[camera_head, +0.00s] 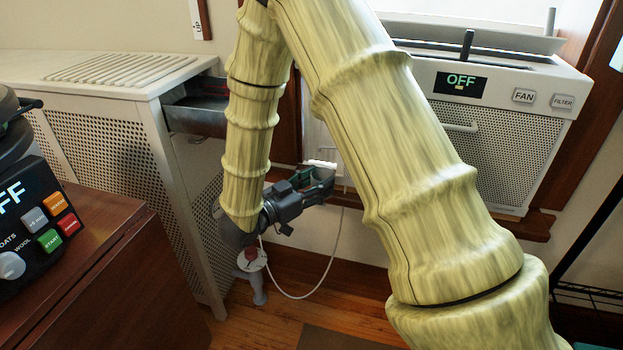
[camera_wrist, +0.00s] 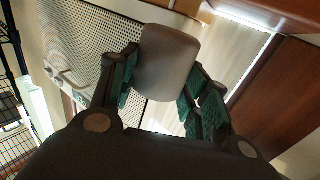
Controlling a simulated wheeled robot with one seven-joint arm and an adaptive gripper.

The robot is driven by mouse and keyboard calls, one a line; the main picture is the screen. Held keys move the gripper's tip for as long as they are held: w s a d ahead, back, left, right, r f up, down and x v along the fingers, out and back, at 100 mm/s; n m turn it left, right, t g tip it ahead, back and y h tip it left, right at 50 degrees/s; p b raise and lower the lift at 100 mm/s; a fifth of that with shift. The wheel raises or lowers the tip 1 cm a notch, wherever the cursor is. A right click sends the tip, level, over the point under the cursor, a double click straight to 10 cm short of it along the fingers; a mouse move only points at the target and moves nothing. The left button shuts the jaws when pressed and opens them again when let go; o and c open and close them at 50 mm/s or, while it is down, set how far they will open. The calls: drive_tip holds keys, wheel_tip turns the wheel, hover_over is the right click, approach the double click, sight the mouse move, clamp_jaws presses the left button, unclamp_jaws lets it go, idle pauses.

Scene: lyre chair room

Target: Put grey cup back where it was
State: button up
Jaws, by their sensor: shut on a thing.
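The grey cup (camera_wrist: 169,62) shows in the wrist view between the two fingers of my gripper (camera_wrist: 164,78). It is a smooth, rounded grey-beige shape, and the green finger pads are on either side of it. The fingers are shut on it. In the head view my gripper (camera_head: 318,184) is out beyond the arm, in front of the window wall and near the wooden sill. The cup cannot be made out clearly there, as my arm hides part of that area.
A white perforated cabinet (camera_head: 95,75) stands at left, with a dark open tray (camera_head: 200,110) beside it. A white unit with an OFF display (camera_head: 480,130) sits in the window at right. A wooden cabinet (camera_head: 110,250) with a control panel (camera_head: 35,225) is at front left.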

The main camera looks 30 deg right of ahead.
drive_tip(key=w+d, duration=0.1)
drive_tip(key=w, duration=0.1)
drive_tip(key=w+d+b, duration=0.1)
drive_tip(key=w+d, duration=0.1)
drive_tip(key=w, duration=0.1)
drive_tip(key=w+d+f, duration=0.1)
drive_tip(key=w, duration=0.2)
drive_tip(key=shift+d+b, duration=0.25)
drive_tip(key=shift+b, duration=0.05)
wheel_tip(320, 180, down, 4)
drive_tip(key=shift+w+d+r+b, duration=0.15)
drive_tip(key=shift+r+b, duration=0.1)
drive_tip(key=shift+b, duration=0.55)
drive_tip(key=shift+r, duration=0.1)
drive_tip(key=o, duration=1)
drive_tip(key=shift+o, duration=0.2)
